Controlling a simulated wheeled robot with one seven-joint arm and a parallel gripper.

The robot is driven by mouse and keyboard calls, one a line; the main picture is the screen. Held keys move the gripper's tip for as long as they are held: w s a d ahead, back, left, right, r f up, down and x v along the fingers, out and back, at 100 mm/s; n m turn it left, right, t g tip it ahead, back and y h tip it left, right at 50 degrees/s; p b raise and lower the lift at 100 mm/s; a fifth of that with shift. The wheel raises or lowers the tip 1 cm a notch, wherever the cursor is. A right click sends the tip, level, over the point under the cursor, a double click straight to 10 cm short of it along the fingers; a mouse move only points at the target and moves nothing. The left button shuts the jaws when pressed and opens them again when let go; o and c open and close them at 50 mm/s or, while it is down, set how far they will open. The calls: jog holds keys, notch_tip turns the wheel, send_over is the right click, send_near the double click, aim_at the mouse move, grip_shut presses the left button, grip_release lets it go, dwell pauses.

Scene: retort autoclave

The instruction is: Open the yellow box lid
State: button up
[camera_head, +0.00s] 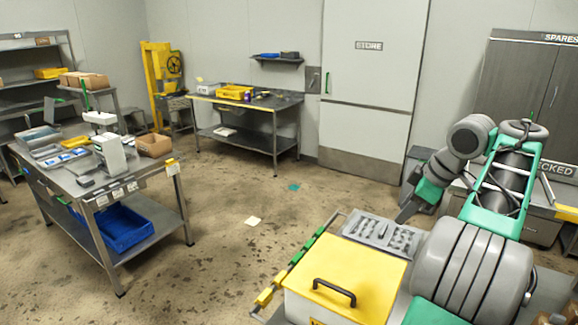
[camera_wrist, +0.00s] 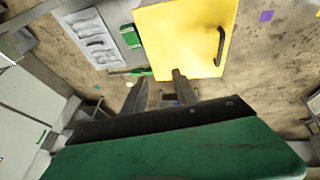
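The box has a white body (camera_head: 302,310) and a flat yellow lid (camera_head: 365,262) with a black bar handle (camera_head: 335,291). It sits at the front of the head view, and the lid lies flat on the box. In the wrist view the yellow lid (camera_wrist: 175,35) is at the top, its handle (camera_wrist: 221,46) near its right edge. My gripper (camera_head: 403,216) is in the air beyond the box, apart from the handle. In the wrist view its two fingers (camera_wrist: 160,92) stand apart with nothing held between them.
A grey tray with moulded hollows (camera_head: 383,236) lies just behind the box, also seen in the wrist view (camera_wrist: 90,38). A green-and-yellow rail (camera_head: 290,267) runs along the box's left. Steel tables (camera_head: 140,165) stand farther left, with open floor between.

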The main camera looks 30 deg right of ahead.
jog(key=w+a+m, duration=0.1)
jog(key=w+a, duration=0.3)
jog(key=a, duration=0.4)
jog(key=w+a+f+m+y+b, duration=0.1)
jog(key=w+a, duration=0.2)
jog(key=a, duration=0.6)
jog(key=w+a+m, duration=0.1)
jog(key=w+a, duration=0.3)
jog(key=a, duration=0.4)
jog(key=s+a+f+m, duration=0.1)
jog(key=s+a+f, duration=0.1)
jog(key=a, duration=0.3)
jog(key=s+a+f, duration=0.2)
jog(key=a+f, duration=0.1)
jog(key=a, duration=0.2)
jog(key=s+a+f+m+h+b, duration=0.1)
jog(key=s+a+f+m, duration=0.1)
jog(key=s+a+f, duration=0.3)
jog(key=s+f, duration=0.4)
jog(key=shift+s+a, duration=0.25)
jog(key=shift+a, duration=0.1)
